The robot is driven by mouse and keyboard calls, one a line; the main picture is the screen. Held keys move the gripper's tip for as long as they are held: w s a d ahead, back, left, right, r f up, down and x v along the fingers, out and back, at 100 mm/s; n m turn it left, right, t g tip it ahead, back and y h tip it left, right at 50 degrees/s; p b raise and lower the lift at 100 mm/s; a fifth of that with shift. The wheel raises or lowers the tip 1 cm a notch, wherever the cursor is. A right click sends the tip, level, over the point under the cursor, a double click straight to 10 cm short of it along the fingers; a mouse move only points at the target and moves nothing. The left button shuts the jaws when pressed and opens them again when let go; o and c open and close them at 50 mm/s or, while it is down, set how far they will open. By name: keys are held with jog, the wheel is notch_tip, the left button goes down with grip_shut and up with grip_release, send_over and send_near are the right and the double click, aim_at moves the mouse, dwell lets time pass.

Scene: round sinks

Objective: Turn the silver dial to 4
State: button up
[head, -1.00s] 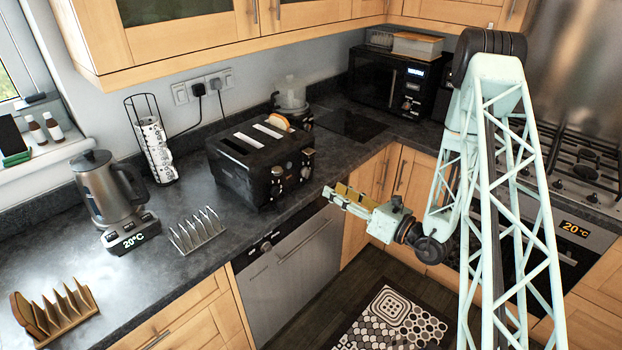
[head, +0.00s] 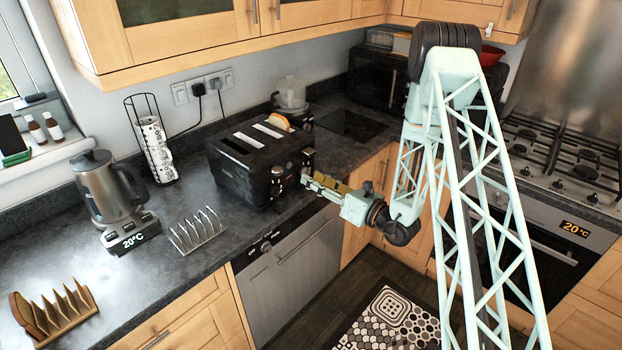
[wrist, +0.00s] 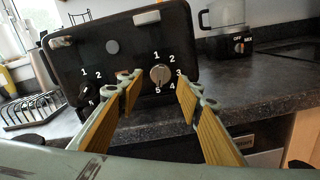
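The black toaster (head: 258,165) stands on the counter, with its dial side facing my gripper. Its silver dial (wrist: 160,74) shows in the wrist view, ringed by white numbers 1 to 5; its exact setting is too small to tell. A darker dial (wrist: 87,96) with its own numbers sits to its left, partly behind a finger. My gripper (head: 308,178) is close to the toaster's right side in the head view. In the wrist view its two wooden-padded fingers are open and empty, their tips on either side of the silver dial. Contact cannot be told.
A metal toast rack (head: 197,230) stands in front of the toaster, and a kettle (head: 108,190) is at the left. A food processor (head: 291,97) is behind the toaster. The counter edge and dishwasher (head: 290,270) lie below my gripper.

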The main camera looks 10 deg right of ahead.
jog(key=shift+x, duration=0.9)
jog(key=shift+c, duration=0.3)
jog(key=c, duration=0.7)
